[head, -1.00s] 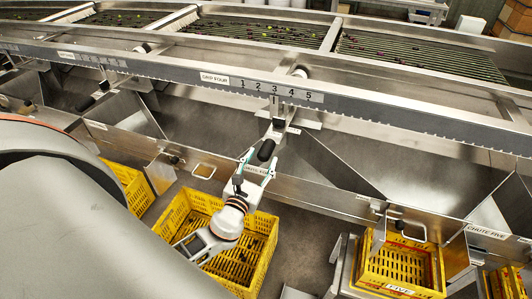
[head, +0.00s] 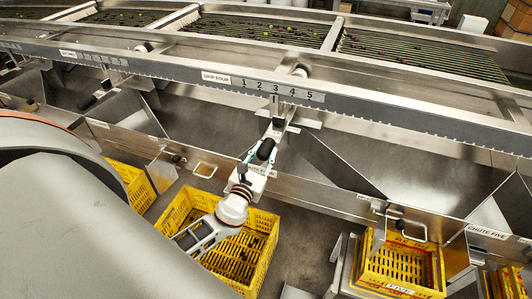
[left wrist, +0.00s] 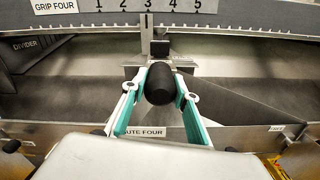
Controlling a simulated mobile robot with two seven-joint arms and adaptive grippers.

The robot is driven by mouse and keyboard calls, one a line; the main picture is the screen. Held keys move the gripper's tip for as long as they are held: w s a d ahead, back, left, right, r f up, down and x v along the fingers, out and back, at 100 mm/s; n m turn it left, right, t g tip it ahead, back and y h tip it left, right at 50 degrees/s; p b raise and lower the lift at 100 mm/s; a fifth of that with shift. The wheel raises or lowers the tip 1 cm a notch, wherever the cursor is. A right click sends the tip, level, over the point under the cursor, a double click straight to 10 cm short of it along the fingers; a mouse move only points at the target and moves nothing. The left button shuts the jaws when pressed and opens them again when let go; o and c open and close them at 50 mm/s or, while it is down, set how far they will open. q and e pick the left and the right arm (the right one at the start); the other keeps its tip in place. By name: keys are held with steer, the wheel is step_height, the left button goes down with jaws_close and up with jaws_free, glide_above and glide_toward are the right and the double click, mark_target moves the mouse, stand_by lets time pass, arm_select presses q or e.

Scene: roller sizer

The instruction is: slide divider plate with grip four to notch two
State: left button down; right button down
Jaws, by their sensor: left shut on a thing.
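The scale plate marked GRIP FOUR (head: 215,78) carries the numbers 1 to 5 on the toothed rail (head: 180,72). The black grip (left wrist: 160,83) stands between the green-lined fingers of my left gripper (head: 262,155), which is shut on it. In the left wrist view, the gripper (left wrist: 158,95) has a finger on each side of the grip. A narrow upright pointer (left wrist: 147,22) behind the grip lines up with number 3. The sloping divider plate (head: 330,160) runs down to the right behind the gripper. My right gripper is not in view.
Yellow crates stand below the chutes, one under my left arm (head: 263,222) and one at the right (head: 438,268). The chute front wall (head: 330,197) runs just below the grip. Sizer rollers (head: 420,58) lie behind the rail.

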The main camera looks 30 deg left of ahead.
arm_select(q)
steer(key=a, duration=0.2)
steer(key=s+a, duration=0.1)
steer(key=a, duration=0.2)
steer(key=shift+s+a, duration=0.2)
steer(key=shift+a, duration=0.05)
steer(key=c, duration=1.6)
jaws_free()
steer(key=v, duration=1.2)
steer(key=shift+d, duration=0.1)
